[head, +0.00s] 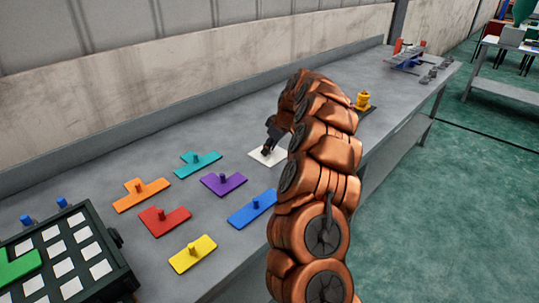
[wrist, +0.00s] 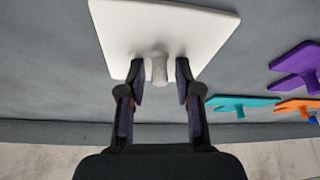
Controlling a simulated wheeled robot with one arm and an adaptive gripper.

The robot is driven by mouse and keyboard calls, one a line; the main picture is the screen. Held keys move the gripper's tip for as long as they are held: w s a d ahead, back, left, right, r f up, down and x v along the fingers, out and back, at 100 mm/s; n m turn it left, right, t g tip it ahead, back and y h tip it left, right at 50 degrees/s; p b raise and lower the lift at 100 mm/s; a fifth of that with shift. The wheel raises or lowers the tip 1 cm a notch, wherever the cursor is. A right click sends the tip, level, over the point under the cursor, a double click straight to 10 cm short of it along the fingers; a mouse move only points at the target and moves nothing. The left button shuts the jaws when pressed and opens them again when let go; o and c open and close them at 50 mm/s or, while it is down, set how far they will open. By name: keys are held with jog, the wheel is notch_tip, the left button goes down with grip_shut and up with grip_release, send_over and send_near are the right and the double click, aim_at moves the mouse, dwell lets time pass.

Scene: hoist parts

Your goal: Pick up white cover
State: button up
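The white cover (head: 277,158) is a flat plate lying on the grey workbench, partly hidden behind my arm in the head view. In the wrist view the white cover (wrist: 165,28) shows large at the top, with a short white knob (wrist: 158,70) near its edge. My gripper (head: 267,150) is at the cover, with its fingers pointing down. In the wrist view my gripper (wrist: 159,78) is open. Its two dark fingers stand on either side of the knob, with a visible gap on each side.
Purple (head: 223,184), teal (head: 198,164), orange (head: 140,194), red (head: 164,219), blue (head: 251,208) and yellow (head: 193,253) knobbed pieces lie nearby. A dark box (head: 122,285) with white squares stands at lower left. A wall (head: 150,110) runs behind the bench (head: 225,132).

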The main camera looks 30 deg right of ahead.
grip_shut()
dwell(0.3)
